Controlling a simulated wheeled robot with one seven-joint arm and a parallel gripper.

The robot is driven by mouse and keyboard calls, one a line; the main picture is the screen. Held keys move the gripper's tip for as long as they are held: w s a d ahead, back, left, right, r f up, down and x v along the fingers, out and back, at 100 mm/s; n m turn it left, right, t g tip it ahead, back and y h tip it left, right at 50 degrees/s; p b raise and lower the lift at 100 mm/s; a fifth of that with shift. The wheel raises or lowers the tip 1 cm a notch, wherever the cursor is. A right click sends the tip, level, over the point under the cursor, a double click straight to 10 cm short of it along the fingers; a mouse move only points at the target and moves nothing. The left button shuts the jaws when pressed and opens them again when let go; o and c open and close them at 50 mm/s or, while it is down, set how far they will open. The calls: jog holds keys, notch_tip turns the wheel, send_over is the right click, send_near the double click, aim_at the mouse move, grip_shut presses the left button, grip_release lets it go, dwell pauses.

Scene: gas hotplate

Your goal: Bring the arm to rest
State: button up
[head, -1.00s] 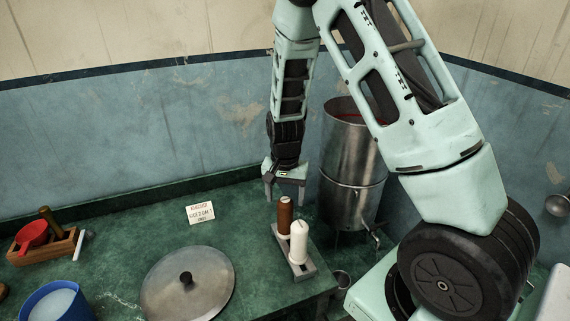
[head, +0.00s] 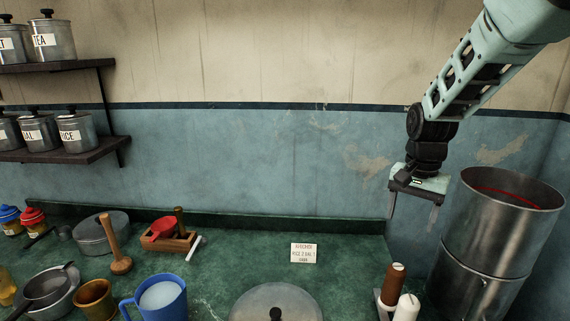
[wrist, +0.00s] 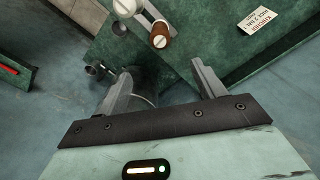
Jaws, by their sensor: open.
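My gripper (head: 413,205) hangs from the pale green arm at the right of the head view, pointing down. It is open, with nothing between its fingers. It is above the back right part of the green counter, left of the large metal urn (head: 500,225). In the wrist view my gripper (wrist: 160,85) shows its two fingers spread apart over the counter's edge.
A blue jug (head: 160,298), a wooden box (head: 168,240) and pots are at the left.

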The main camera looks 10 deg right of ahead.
jog(key=s+a+n+y, duration=0.1)
jog(key=s+a+n, duration=0.3)
jog(key=a, duration=0.4)
jog(key=s+a+n, duration=0.3)
jog(key=s+a, duration=0.1)
jog(key=a, duration=0.3)
jog(key=s+a+n+b, duration=0.1)
jog(key=s+a+n, duration=0.3)
jog(key=s, duration=0.4)
jog(key=s+a+f+n, duration=0.1)
jog(key=s+a+n, duration=0.4)
jog(key=s, duration=0.3)
jog(key=shift+s+a+n+b, duration=0.2)
jog(key=shift+n+b, duration=0.2)
jog(key=shift+n, duration=0.4)
jog(key=shift+w+d, duration=0.1)
